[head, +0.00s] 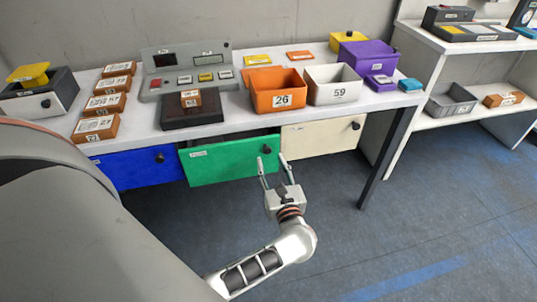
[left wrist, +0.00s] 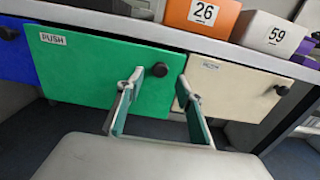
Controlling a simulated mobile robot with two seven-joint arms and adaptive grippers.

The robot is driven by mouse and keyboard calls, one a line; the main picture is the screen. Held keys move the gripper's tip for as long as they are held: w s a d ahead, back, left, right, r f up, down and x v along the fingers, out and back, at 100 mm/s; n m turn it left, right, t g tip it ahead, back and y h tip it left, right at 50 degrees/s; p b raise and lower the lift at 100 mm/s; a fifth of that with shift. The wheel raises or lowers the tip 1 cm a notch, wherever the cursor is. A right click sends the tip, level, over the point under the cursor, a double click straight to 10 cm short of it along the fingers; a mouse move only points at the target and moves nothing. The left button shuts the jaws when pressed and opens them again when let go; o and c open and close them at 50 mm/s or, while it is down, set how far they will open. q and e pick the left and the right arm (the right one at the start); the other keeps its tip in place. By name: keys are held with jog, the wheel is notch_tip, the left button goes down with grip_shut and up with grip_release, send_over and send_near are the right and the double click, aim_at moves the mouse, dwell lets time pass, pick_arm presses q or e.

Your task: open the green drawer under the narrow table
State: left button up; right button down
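The green drawer (head: 225,160) is under the narrow table (head: 232,116), between the blue and cream drawers. Its front, labelled PUSH in the left wrist view (left wrist: 90,75), has a dark round knob (left wrist: 159,70) near its upper right; the knob also shows in the head view (head: 267,148). A dark gap runs above its front in the head view; I cannot tell if it stands slightly out. My left gripper (head: 272,160) is open and empty, pointing at the drawer. In the left wrist view its fingers (left wrist: 160,82) lie either side of the knob, apart from it. My right gripper is not in view.
The blue drawer (head: 135,170) and cream drawer (head: 318,138) flank the green one. Orange bin 26 (head: 279,92) and white bin 59 (head: 332,85) stand on the table. A table leg (head: 390,150) is at right. The floor (head: 420,220) before the drawers is free.

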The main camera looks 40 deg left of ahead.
aim_at(267, 152)
pick_arm(q)
jog(key=shift+x, duration=2.2)
jog(key=shift+c, duration=0.4)
